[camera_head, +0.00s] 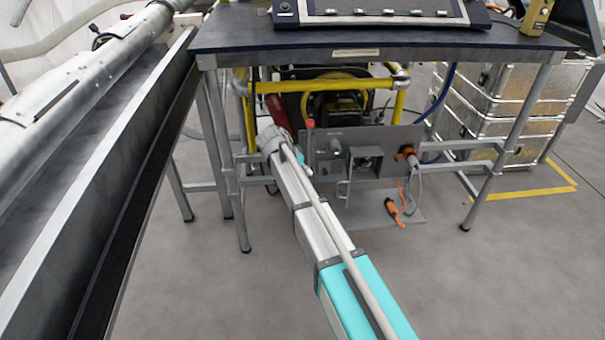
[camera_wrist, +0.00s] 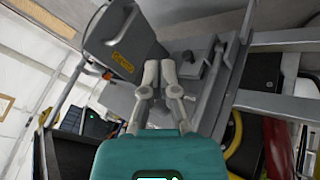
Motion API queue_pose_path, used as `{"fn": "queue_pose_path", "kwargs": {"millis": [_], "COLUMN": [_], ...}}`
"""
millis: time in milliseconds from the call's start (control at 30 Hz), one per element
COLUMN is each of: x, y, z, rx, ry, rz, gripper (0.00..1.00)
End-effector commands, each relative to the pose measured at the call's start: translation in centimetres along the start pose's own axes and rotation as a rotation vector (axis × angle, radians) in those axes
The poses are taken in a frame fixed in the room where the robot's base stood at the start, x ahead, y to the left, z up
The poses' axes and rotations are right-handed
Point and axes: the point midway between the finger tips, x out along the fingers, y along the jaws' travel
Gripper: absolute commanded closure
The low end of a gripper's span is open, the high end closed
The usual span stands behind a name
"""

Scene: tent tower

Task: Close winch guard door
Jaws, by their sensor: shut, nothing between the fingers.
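A grey panel (camera_head: 400,138) with small fittings stands under the dark table. A small grey box with a dark round face (camera_head: 366,161) sits on it, and a thin bracket-like part (camera_head: 343,188) is beside it. In the wrist view a grey box-like cover with a yellow label (camera_wrist: 120,42) is close, at the upper left. I cannot tell for sure which part is the winch guard door, or how far open it is. My gripper (camera_wrist: 160,68) is shut and empty, its fingertips in front of the panel and right of the cover. In the head view my arm hides it.
A dark table (camera_head: 340,38) stands above the panel, with metal legs around it. Yellow tubing (camera_head: 310,86) is behind. An orange plug (camera_head: 406,152) with a cable is at the panel's right. Metal cases (camera_head: 530,95) stand at right. The front floor (camera_head: 500,275) is clear.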

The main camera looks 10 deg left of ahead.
Motion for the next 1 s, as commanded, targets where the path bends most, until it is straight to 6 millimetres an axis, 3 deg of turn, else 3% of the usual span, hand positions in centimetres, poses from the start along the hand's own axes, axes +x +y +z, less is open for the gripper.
{"fn": "queue_pose_path", "kwargs": {"millis": [867, 1000], "x": [8.4, 8.9], "y": [-0.2, 1.7], "z": [0.2, 0.2], "rx": [-0.001, 0.000], "ry": [0.000, 0.000], "rz": [0.000, 0.000], "gripper": [1.00, 1.00]}}
